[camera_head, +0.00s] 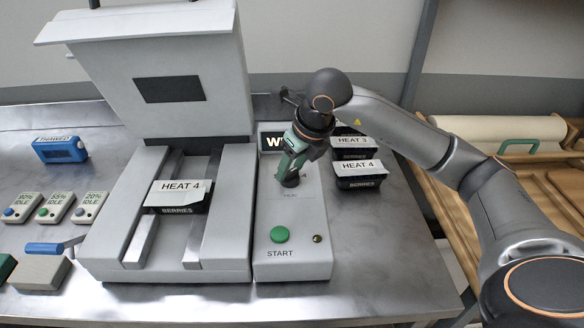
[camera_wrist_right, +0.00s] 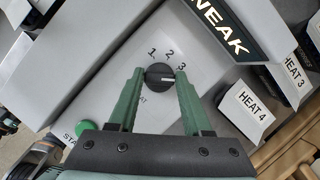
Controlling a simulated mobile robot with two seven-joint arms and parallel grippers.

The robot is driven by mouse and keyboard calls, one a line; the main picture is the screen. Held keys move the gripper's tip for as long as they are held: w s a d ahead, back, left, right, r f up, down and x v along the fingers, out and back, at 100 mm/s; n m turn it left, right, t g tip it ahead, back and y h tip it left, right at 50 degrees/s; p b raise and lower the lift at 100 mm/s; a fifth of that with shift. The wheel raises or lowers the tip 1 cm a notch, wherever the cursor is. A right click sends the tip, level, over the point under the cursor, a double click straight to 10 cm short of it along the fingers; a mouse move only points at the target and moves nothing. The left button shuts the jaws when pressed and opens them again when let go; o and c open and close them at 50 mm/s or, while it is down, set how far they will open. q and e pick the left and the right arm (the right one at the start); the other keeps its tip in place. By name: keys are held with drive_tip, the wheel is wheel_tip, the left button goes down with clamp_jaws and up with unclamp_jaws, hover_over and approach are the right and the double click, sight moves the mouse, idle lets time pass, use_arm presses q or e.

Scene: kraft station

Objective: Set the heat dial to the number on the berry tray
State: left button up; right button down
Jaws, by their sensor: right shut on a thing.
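The berry tray (camera_head: 178,208), a black tray with a white card reading HEAT 4 and a BERRIES label, sits between the rails of the grey machine. The heat dial (camera_wrist_right: 158,76) is a round black knob on the machine's right panel, with 1, 2 and 3 visible around it in the right wrist view. Its white mark lies toward the right finger, below the 3; a finger hides part of the scale there. My right gripper (camera_head: 290,181) is shut on the dial, and its green fingers (camera_wrist_right: 158,84) flank the knob. My left gripper is out of view.
A green START button (camera_head: 280,234) is in front of the dial. A dark display (camera_wrist_right: 220,28) ending in EAK is behind it. Trays marked HEAT 3 (camera_head: 352,153) and HEAT 4 (camera_head: 360,181) stand right of the panel. A blue THAWED box (camera_head: 62,150) and small IDLE boxes (camera_head: 55,208) stand left.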

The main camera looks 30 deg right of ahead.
drive_tip(key=shift+r+m+h, duration=0.1)
drive_tip(key=shift+m+h, duration=0.3)
drive_tip(key=shift+m, duration=0.6)
drive_tip(key=shift+c, duration=1.7)
unclamp_jaws()
drive_tip(key=v, duration=1.2)
drive_tip(key=shift+s+r, duration=0.15)
drive_tip(key=shift+r, duration=0.05)
